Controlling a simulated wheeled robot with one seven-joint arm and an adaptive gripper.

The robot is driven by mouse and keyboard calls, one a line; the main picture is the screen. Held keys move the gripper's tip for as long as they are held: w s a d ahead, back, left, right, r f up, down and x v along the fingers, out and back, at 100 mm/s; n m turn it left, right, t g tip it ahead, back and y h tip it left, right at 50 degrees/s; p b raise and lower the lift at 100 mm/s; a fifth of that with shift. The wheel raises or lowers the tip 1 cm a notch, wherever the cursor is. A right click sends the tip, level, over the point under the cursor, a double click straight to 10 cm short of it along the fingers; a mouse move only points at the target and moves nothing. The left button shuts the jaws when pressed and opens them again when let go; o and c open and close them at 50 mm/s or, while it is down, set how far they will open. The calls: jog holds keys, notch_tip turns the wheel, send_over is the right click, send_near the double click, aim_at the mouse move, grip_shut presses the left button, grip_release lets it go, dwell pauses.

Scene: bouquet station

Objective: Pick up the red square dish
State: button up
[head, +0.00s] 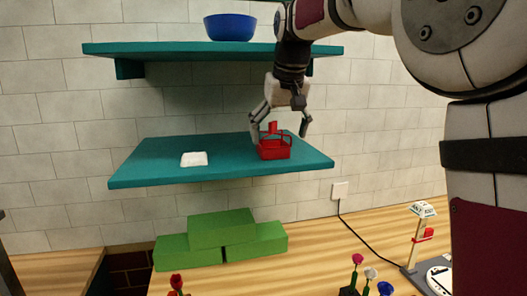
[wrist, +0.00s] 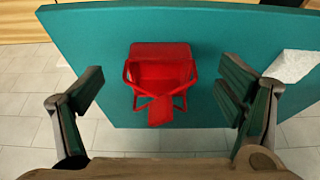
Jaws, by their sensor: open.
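A red square object (head: 275,151), taken to be the red square dish, sits on the right part of the lower teal shelf. It has thin red bars at its sides and an upright red piece; it also shows in the wrist view (wrist: 160,52). My gripper (head: 280,136) is open above the shelf, its fingers spread to the left and right of the red dish. In the wrist view my gripper (wrist: 163,88) has clear gaps on both sides of the dish, with no contact visible.
A white item (head: 194,159) lies on the left of the lower shelf (head: 140,175). An upper shelf (head: 160,49) above holds a blue bowl (head: 229,27). Green blocks (head: 222,230) and several flowers (head: 357,260) stand below on the wooden counter.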

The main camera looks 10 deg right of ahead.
aim_at(277, 148)
jog(key=x, duration=0.4)
jog(key=shift+w+f+p, duration=0.1)
jog(key=shift+f+p, duration=0.25)
jog(key=shift+f, duration=0.05)
jog(key=shift+c, duration=0.4)
jog(key=c, duration=1.4)
